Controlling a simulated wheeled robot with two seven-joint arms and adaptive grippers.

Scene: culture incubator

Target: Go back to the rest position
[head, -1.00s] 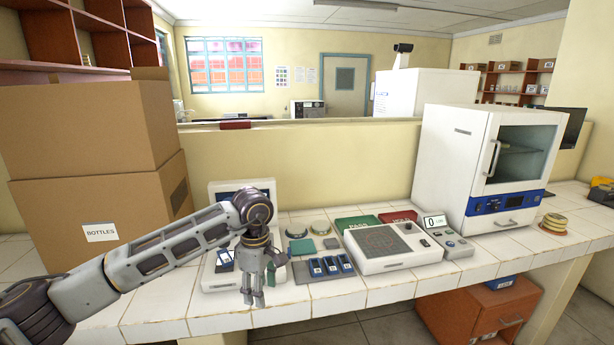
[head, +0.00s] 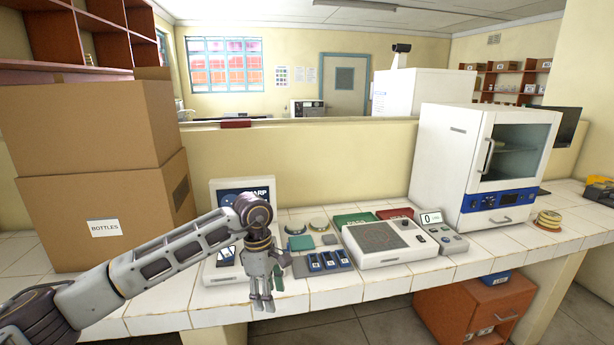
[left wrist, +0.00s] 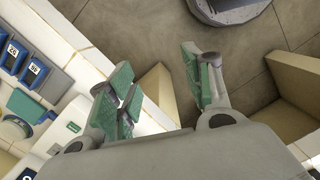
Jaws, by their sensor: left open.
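My left gripper (head: 263,304) hangs fingers down at the front edge of the white tiled bench (head: 345,292), in front of the white device with a screen (head: 226,190). In the left wrist view its green-padded fingers (left wrist: 165,95) are spread apart with nothing between them, over the bench edge and floor. My right gripper is not in view.
A slide rack (head: 322,262) and a white colony counter (head: 388,243) lie right of my left gripper. The incubator (head: 485,170) stands further right. Stacked cardboard boxes (head: 100,170) fill the left. Floor in front of the bench is free.

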